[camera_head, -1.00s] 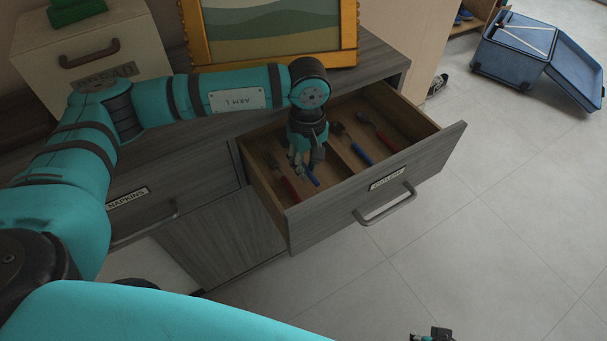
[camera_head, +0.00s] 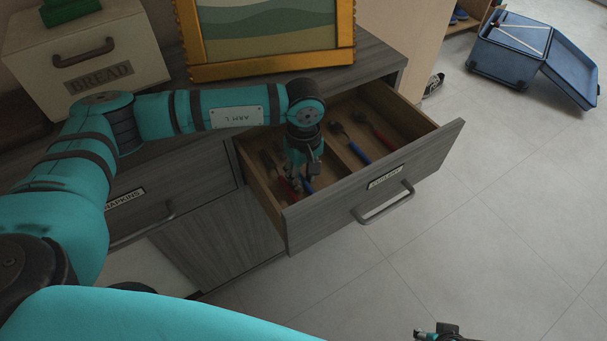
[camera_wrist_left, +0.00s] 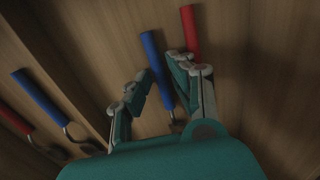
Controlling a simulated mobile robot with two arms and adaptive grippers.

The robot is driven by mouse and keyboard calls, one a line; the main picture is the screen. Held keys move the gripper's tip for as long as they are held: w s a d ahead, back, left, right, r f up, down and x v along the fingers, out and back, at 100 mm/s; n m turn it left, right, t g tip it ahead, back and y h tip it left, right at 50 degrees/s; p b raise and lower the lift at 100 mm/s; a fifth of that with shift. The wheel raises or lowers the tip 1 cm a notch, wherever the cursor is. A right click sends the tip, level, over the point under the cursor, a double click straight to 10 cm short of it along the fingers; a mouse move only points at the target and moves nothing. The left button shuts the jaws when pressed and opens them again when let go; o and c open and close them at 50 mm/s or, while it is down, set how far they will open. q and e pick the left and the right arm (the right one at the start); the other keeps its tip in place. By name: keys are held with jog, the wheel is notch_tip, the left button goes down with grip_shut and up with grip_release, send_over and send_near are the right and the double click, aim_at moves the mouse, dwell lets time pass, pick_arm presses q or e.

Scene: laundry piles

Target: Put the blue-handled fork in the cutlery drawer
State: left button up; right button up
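The cutlery drawer (camera_head: 425,158) is pulled open. My left gripper (camera_head: 301,184) points down into its left compartment, over a blue-handled utensil (camera_head: 309,187). In the left wrist view, this blue handle (camera_wrist_left: 152,58) lies between the spread fingers (camera_wrist_left: 160,80), nearer the right one. Its head is mostly hidden by the gripper, so I cannot tell whether it is a fork. My right gripper (camera_head: 438,334) only shows in part at the bottom edge.
Red-handled utensils lie close by: one (camera_wrist_left: 189,30) beside the right finger, another (camera_head: 383,138) in the right compartment. A wooden divider (camera_wrist_left: 68,75) separates the compartments. A framed picture (camera_head: 270,71) and bread box (camera_head: 95,62) stand on the cabinet. The floor in front is clear.

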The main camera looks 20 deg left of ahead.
jog(key=shift+f, duration=0.1)
pick_arm(q)
jog(key=shift+r, duration=0.1)
